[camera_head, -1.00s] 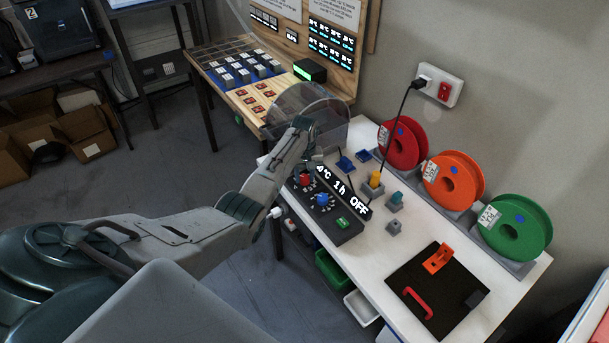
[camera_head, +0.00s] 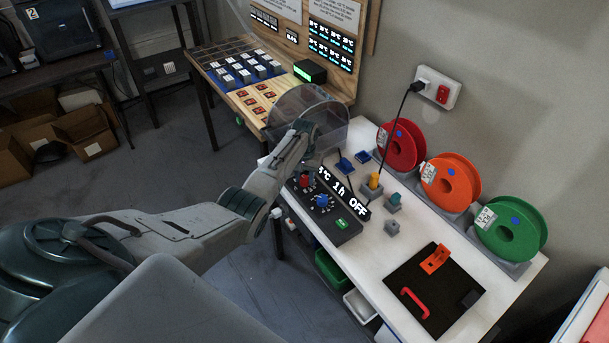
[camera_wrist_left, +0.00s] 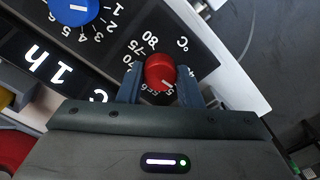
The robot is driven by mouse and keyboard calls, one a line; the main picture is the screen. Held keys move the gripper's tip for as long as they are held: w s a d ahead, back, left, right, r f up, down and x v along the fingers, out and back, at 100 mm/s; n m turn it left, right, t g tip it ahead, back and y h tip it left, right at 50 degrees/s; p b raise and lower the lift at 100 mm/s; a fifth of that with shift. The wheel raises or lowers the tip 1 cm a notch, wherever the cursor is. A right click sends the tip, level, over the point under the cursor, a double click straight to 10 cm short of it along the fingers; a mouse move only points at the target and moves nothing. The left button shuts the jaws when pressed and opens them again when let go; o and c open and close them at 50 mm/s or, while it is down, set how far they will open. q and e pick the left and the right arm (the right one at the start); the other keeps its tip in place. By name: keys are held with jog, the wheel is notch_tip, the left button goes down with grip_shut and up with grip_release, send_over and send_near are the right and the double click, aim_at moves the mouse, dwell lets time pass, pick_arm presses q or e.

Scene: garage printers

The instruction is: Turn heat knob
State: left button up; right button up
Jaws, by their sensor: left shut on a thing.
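The red heat knob (camera_wrist_left: 160,72) sits on the black control panel (camera_wrist_left: 107,62), with temperature numbers around it and a °C mark. In the wrist view my left gripper (camera_wrist_left: 160,82) has its two fingers on either side of the red knob and is shut on it. In the head view the red knob (camera_head: 305,181) shows next to my left gripper (camera_head: 309,165), beside the blue knob (camera_head: 322,201). The display (camera_head: 341,188) reads "1h OFF", with its °C part partly hidden by the gripper. My right gripper is not in view.
A green button (camera_head: 342,224) is on the panel. A clear domed box (camera_head: 310,115) stands behind my left gripper. Red, orange and green spools (camera_head: 515,228) line the wall side. A black mat (camera_head: 435,290) with an orange and a red part lies on the white table (camera_head: 375,270).

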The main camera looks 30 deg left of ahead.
aim_at(304, 179)
pick_arm(q)
jog(key=shift+m, duration=0.3)
dwell(0.4)
jog(key=o, duration=1)
jog(key=shift+r, duration=0.1)
notch_tip(304, 179, up, 11)
jog(key=shift+f+b, duration=0.15)
jog(key=shift+b, duration=0.6)
jog(key=shift+f, duration=0.1)
